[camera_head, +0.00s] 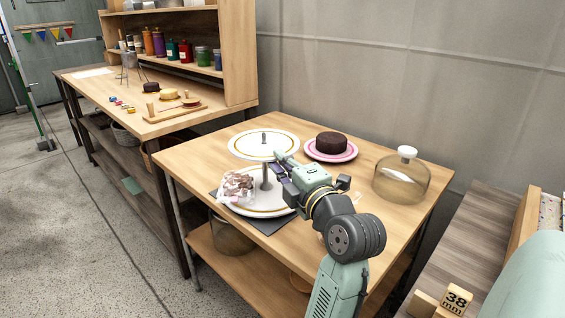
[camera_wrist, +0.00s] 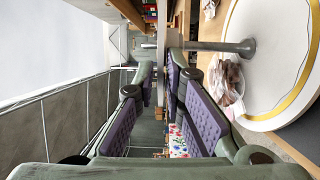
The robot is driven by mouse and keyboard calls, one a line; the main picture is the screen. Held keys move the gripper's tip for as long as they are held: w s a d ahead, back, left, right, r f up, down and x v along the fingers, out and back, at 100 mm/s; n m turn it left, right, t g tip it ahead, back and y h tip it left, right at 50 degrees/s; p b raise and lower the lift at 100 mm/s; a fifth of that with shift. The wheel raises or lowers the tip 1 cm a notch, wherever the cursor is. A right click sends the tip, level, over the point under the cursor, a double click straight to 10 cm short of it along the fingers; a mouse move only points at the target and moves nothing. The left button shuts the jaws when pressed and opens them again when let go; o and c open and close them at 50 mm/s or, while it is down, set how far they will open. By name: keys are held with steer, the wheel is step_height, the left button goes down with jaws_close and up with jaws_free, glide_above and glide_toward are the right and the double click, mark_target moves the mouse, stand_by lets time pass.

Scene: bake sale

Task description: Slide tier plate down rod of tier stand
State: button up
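The tier stand's lower plate (camera_head: 240,207), white with a gold ring, rests on a dark mat on the table. A grey rod (camera_head: 267,179) rises from it and also shows in the wrist view (camera_wrist: 222,46). The tier plate (camera_head: 240,147), white with a gold ring, lies level around the upper rod, whose tip (camera_head: 264,136) stands above it. My gripper (camera_head: 279,163) is at the tier plate's near rim. In the wrist view its purple-padded fingers (camera_wrist: 159,72) stand apart on either side of the edge-on plate. Contact between pads and rim cannot be made out.
A bagged item (camera_head: 237,185) sits on the lower plate's left side. A chocolate cake (camera_head: 332,143) on a pink plate stands close behind right. A glass dome (camera_head: 402,178) stands at the table's right. Another work table (camera_head: 165,115) is behind left.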

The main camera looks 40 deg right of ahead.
steer(key=o, duration=0.3)
steer(key=shift+o, duration=0.2)
steer(key=shift+f, duration=0.1)
steer(key=v, duration=1.2)
